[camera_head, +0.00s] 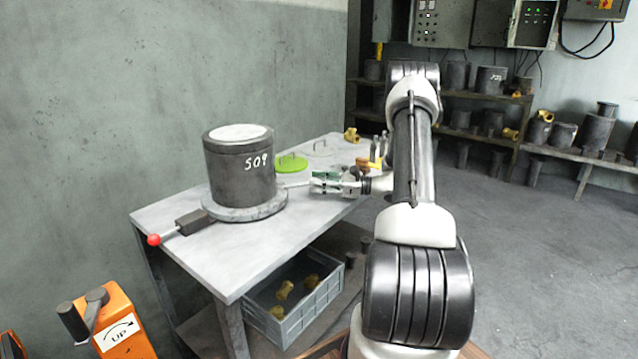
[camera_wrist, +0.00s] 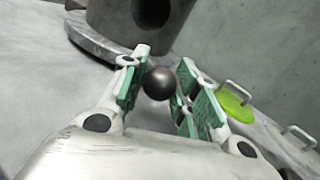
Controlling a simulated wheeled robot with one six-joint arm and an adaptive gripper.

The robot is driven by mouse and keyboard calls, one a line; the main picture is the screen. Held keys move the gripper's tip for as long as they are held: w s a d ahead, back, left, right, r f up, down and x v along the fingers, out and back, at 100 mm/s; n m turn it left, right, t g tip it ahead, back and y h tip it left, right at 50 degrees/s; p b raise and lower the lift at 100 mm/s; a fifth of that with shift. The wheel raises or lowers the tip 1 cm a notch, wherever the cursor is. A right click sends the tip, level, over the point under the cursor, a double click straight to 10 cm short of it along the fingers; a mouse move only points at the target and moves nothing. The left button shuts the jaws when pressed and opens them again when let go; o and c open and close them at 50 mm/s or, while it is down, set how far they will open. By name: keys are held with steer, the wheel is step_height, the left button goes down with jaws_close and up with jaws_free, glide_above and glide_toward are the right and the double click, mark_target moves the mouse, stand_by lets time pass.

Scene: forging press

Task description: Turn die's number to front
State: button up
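The die (camera_head: 238,172) is a dark upright cylinder with a pale top. White digits that look like "509" are on its side, facing right of centre. It stands on a round grey turntable plate (camera_head: 226,213) on the table. A thin rod (camera_head: 296,185) runs from the die's side toward my gripper (camera_head: 318,182). In the wrist view, a dark ball (camera_wrist: 159,83) lies between my green-padded fingers (camera_wrist: 158,90), which are apart on either side of it. Contact is not clear. Beyond it are the lower die (camera_wrist: 118,18) with a dark hole and the plate's edge (camera_wrist: 84,38).
A black block with a red-knobbed lever (camera_head: 154,240) sits at the plate's left. A green lid (camera_head: 291,164) lies behind my gripper. A grey crate (camera_head: 292,318) with yellow parts is below the table (camera_head: 232,270). The wall is close behind; the table's front is clear.

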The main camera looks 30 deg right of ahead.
steer(key=shift+o, duration=1.4)
steer(key=shift+s+d, duration=0.1)
steer(key=v, duration=1.1)
steer(key=shift+s+d, duration=0.25)
